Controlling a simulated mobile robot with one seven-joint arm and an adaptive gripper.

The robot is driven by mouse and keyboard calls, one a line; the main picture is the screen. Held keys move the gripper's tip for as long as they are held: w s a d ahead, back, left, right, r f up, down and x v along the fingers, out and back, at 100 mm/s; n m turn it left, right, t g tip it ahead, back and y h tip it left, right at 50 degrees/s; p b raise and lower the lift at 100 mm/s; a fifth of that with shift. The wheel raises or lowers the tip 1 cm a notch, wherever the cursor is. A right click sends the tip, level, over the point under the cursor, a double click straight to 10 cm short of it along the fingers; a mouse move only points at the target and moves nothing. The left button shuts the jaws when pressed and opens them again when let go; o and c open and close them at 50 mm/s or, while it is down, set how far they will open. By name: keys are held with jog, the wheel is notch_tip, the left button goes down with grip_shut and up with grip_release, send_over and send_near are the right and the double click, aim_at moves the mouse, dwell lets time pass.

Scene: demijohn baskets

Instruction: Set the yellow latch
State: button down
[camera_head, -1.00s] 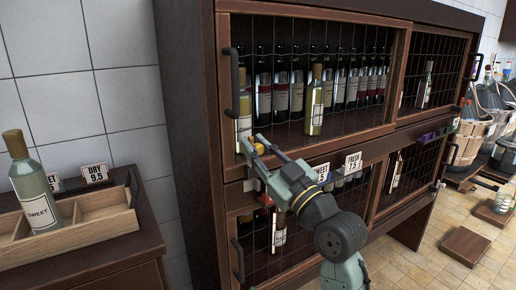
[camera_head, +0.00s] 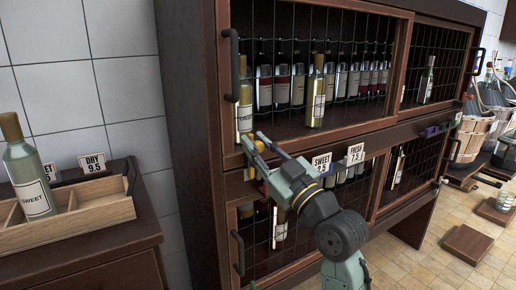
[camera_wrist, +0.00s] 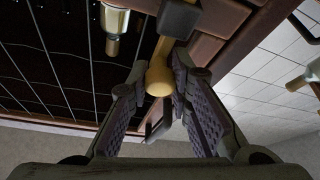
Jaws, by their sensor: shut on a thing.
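The yellow latch (camera_wrist: 160,76) shows in the wrist view as a rounded yellow knob on a bar, with a dark block (camera_wrist: 178,18) at the bar's upper end. It sits between the fingers of my gripper (camera_wrist: 160,100), which is shut on it. In the head view my gripper (camera_head: 256,150) is at the left end of the wooden rail below the upper cabinet door. The fingers largely hide the latch there.
The upper mesh door (camera_head: 345,40) has a dark handle (camera_head: 234,65) at its left, with several bottles behind it. Price cards (camera_head: 322,163) stand on the rail right of my gripper. A wooden tray (camera_head: 110,207) with a bottle (camera_head: 28,175) is at the left.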

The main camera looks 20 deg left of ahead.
jog(key=shift+f, duration=0.2)
jog(key=c, duration=1.8)
grip_release()
jog(key=shift+w, duration=0.1)
jog(key=o, duration=0.4)
jog(key=v, duration=1.2)
jog(key=shift+d+r, duration=0.1)
